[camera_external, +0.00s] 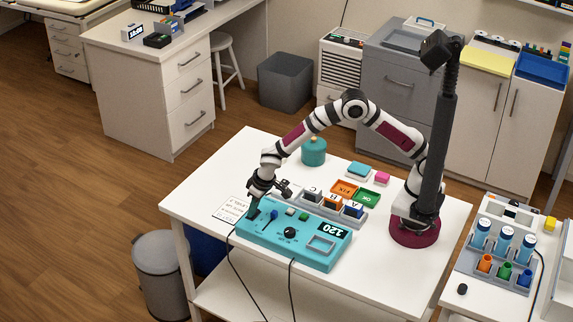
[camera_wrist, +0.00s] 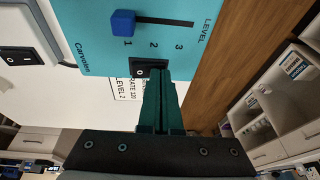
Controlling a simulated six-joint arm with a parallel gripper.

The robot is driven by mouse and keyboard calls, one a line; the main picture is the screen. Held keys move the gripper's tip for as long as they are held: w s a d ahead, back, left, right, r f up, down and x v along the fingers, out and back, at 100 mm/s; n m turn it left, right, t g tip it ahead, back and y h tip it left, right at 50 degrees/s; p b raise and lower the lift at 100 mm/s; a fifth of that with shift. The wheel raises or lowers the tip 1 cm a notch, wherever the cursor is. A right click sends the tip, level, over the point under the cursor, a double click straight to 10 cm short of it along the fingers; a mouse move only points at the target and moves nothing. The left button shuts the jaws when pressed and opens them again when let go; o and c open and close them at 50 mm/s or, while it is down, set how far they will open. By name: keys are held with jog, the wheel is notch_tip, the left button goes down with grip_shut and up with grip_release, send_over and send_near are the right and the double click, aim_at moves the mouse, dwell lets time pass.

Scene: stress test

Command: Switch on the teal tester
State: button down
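The teal tester (camera_external: 318,260) lies on the white table, with a display reading 120, a black knob (camera_external: 290,232) and a blue slider lever. In the wrist view its teal panel (camera_wrist: 165,45) shows the blue slider (camera_wrist: 122,22) at mark 1 of the LEVEL scale. A black rocker switch (camera_wrist: 139,71) with an "O" mark is just beyond my fingertips. My gripper (camera_external: 251,213) is over the tester's left end; in the wrist view its dark green fingers (camera_wrist: 158,76) are together and empty. They partly cover the switch; I cannot tell whether they touch it.
A printed card (camera_external: 232,208) lies by the tester's left end. Trays with lettered blocks (camera_external: 332,201) stand behind it, with a teal jar (camera_external: 314,151) farther back. Black cables hang over the table's front edge. A white device with another rocker switch (camera_wrist: 20,60) shows in the wrist view.

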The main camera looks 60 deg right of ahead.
jog(key=shift+d+f, duration=0.1)
jog(key=shift+d+r, duration=0.2)
jog(key=shift+d, duration=0.55)
jog(key=w+v, duration=0.1)
jog(key=v, duration=1.3)
jog(key=shift+w+d+r, duration=0.1)
jog(key=shift+w+a+r, duration=0.1)
jog(key=shift+a, duration=0.5)
